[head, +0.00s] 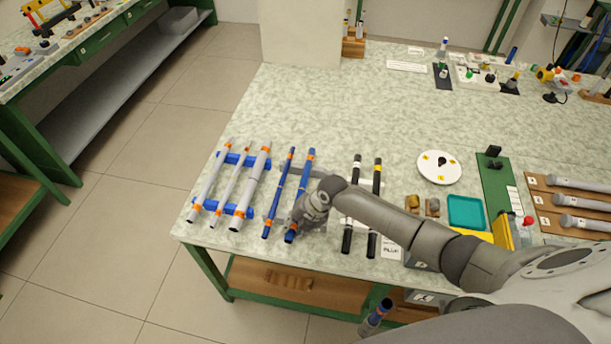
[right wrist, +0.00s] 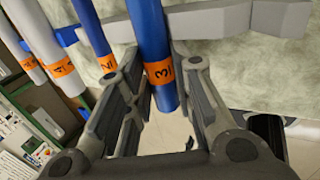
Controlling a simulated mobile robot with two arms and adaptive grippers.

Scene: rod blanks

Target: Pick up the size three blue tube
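The size three blue tube (head: 303,185) lies on the table, right of a thinner blue tube (head: 278,195). In the right wrist view the blue tube (right wrist: 153,35) has an orange band marked 3 near its end. The thinner blue tube (right wrist: 92,28) beside it is marked 2. My right gripper (right wrist: 160,62) has its fingers on both sides of the tube, close against it just by the orange band. In the head view my right gripper (head: 303,213) partly covers the tube's lower half. My left gripper is not in view.
Several grey tubes (head: 250,187) lie on a blue rack at the left. Two black tubes (head: 375,208) lie to the right. A white disc (head: 439,166) and a teal tray (head: 466,212) are farther right.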

